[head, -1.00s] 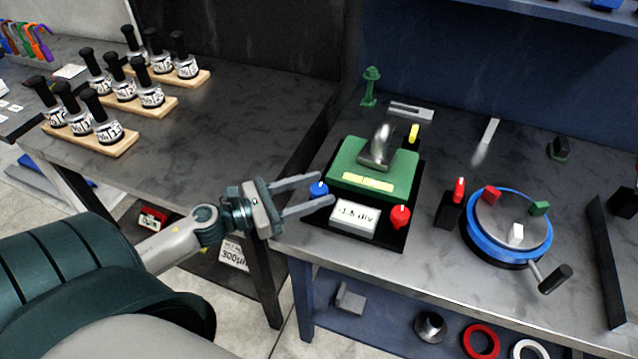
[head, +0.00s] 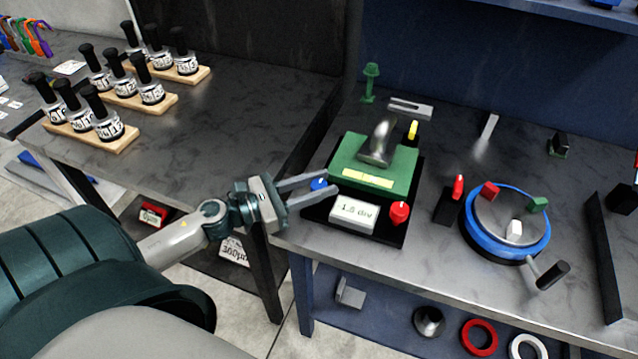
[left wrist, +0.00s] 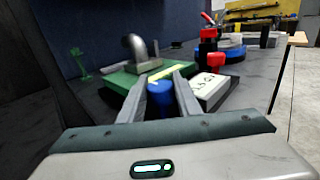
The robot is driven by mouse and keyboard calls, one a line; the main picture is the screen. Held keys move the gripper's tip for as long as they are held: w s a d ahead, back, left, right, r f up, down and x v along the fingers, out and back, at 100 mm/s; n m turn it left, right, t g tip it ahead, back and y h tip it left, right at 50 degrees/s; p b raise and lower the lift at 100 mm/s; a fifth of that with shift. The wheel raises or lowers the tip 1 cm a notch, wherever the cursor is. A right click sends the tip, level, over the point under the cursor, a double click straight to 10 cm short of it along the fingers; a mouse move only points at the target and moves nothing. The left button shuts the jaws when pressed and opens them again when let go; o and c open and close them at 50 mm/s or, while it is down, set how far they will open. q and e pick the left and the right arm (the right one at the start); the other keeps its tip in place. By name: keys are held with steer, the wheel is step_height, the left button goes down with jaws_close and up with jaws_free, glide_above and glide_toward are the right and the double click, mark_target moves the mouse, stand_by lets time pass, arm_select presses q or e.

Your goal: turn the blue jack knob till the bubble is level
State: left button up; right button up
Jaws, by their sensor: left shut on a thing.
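The blue jack knob (head: 319,184) stands at the left front corner of the positioner's black base (head: 391,232). My left gripper (head: 330,184) is shut on it, one finger on each side; the left wrist view shows the blue knob (left wrist: 160,77) between the fingers. The green tilting plate (head: 346,152) carries a yellow bubble vial (head: 368,178); the bubble itself is too small to make out. A white readout (head: 354,213) in front seems to read 1.8 div, its sign unclear. My right gripper is out of view.
A red knob (head: 399,212) stands at the base's right front corner, and a yellow one (head: 413,130) at the back. A grey curved part (head: 380,142) sits on the green plate. A blue-rimmed turntable (head: 548,245) is to the right. Bench surface in front is clear.

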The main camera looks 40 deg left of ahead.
arm_select(q)
steer(key=shift+r+n+t+y+p, duration=0.2)
steer(key=shift+n+t+y+p, duration=0.5)
steer(key=shift+n+y+p, duration=0.5)
steer(key=n+t+y+p, duration=0.1)
steer(key=n+y+p, duration=0.1)
steer(key=y+p, duration=0.1)
steer(key=shift+d+y, duration=0.1)
steer(key=shift+y, duration=0.4)
steer(key=n+y+p, duration=0.1)
steer(key=n+y, duration=0.1)
steer(key=y, duration=0.1)
steer(key=n+y, duration=0.1)
steer(key=y, duration=0.1)
steer(key=n+y+p, duration=0.1)
steer(key=shift+f+n+y, duration=0.2)
steer(key=shift+n+y, duration=0.1)
steer(key=shift+y, duration=0.1)
steer(key=shift+n+g+y, duration=1)
steer(key=shift+n+y, duration=0.4)
steer(key=shift+y, duration=0.8)
steer(key=o, duration=1.1)
steer(key=shift+c, duration=0.2)
